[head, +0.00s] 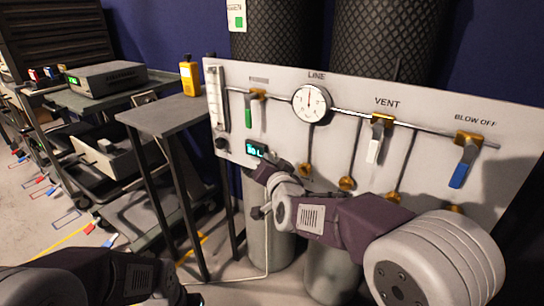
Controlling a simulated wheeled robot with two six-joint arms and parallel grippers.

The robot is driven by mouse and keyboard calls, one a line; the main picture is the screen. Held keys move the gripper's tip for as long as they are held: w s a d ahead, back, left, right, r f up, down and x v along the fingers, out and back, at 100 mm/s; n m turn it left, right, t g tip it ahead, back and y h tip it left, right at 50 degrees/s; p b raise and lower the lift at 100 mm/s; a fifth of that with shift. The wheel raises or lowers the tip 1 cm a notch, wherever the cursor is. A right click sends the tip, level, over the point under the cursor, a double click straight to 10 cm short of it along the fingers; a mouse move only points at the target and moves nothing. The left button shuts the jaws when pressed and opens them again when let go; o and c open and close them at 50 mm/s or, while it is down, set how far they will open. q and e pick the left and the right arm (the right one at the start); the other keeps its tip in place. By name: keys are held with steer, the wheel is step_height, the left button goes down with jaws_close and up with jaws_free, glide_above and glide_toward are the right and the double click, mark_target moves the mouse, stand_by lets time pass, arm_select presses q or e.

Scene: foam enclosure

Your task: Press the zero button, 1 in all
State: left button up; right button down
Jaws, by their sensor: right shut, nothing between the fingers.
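A small digital readout (256,149) with a lit green display is set in the lower left of the grey gas panel (350,105). I cannot make out a zero button; the lower right of the readout is close behind my right gripper. My right gripper (267,163) is shut and empty, with its tips just below and right of the display. I cannot tell whether it touches the panel. My left arm lies low at the bottom left, and its gripper (186,298) is cut by the bottom edge, so its jaws are unclear.
The panel carries a round gauge (311,103), a green-handled valve (249,110), a white-handled valve (376,138) and a blue-handled valve (463,161). A cart with instruments stands farther left.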

steer(key=shift+w+d, duration=0.2)
stand_by(0.6)
steer(key=shift+s+a, duration=0.5)
steer(key=shift+s, duration=0.15)
steer(key=s+a+p, duration=0.1)
steer(key=s, duration=0.1)
steer(key=s+a+p, duration=0.1)
steer(key=s+a, duration=0.1)
stand_by(0.6)
